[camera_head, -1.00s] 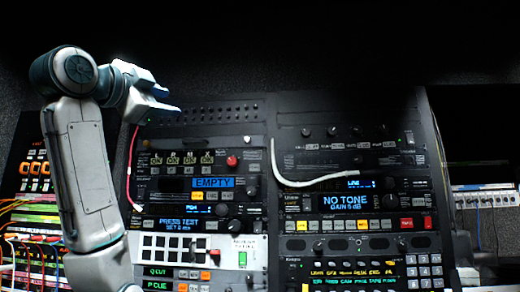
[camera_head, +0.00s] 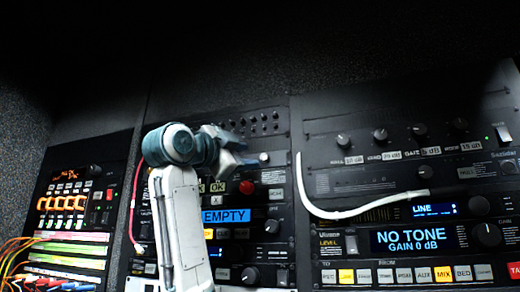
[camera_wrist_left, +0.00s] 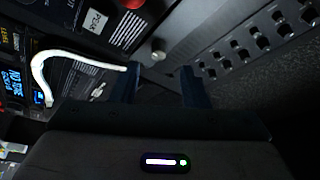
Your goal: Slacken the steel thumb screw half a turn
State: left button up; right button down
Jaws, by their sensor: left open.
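My left gripper (camera_head: 243,154) is open and empty, a little left of the screw in the head view. In the left wrist view its two dark fingers (camera_wrist_left: 160,72) stand apart, with the screw in line with the gap. I see no contact. My right gripper is not in view.
A red button (camera_head: 246,188) and the EMPTY display (camera_head: 226,216) sit below my left gripper. A row of small black knobs (camera_head: 262,120) lies above. A white cable (camera_head: 330,212) curves across the right rack. A red cable (camera_head: 135,205) hangs at left.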

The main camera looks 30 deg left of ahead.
aim_at(262, 158)
pick_arm(q)
jog(key=p+x, duration=0.2)
jog(key=x, duration=0.4)
jog(key=shift+w+f, duration=0.1)
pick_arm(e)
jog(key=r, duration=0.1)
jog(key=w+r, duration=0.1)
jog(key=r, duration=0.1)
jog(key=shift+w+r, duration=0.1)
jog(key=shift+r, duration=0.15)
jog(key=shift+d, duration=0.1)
pick_arm(q)
grip_shut()
